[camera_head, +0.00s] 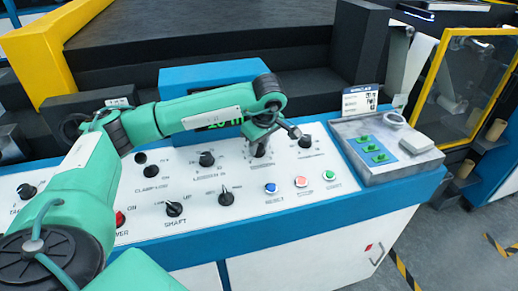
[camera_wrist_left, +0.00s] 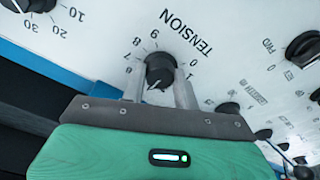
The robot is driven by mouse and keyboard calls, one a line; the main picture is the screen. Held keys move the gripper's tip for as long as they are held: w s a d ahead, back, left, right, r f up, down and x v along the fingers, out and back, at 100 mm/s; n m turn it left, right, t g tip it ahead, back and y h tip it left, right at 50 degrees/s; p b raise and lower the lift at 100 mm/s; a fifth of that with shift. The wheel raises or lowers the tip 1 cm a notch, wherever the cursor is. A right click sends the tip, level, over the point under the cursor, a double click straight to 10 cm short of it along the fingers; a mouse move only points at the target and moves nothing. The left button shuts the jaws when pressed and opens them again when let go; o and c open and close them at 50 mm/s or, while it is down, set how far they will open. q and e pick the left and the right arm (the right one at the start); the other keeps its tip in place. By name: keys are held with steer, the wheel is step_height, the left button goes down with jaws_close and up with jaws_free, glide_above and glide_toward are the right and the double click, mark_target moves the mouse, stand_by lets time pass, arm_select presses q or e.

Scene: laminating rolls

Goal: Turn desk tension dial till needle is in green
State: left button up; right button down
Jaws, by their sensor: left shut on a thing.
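The tension dial (camera_wrist_left: 160,70) is a black knob under the printed word TENSION, with numbers around it, in the left wrist view. My left gripper (camera_wrist_left: 161,90) has one finger on each side of the knob and is shut on it. A light mark on the knob points down and to the left in that view. In the head view, my left gripper (camera_head: 262,146) reaches down onto the white panel and partly hides the dial. A dark display with green characters (camera_head: 232,122) shows behind my arm and is partly covered. I see no needle. My right gripper is not in view.
Other black knobs (camera_head: 305,141) sit near the gripper. Blue, red and green buttons (camera_head: 301,181) lie in front. A grey tray with green parts (camera_head: 376,152) stands at the panel's right end. A blue housing (camera_head: 208,74) rises behind my arm.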

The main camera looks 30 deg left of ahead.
arm_select(q)
steer(key=shift+m+b, duration=0.4)
steer(key=shift+m, duration=0.5)
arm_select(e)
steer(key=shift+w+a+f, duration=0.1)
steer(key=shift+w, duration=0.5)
arm_select(q)
steer(key=shift+r, duration=0.1)
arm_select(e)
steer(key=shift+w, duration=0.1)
arm_select(q)
steer(key=o, duration=1)
steer(key=shift+r, duration=0.25)
steer(key=shift+v, duration=6.6)
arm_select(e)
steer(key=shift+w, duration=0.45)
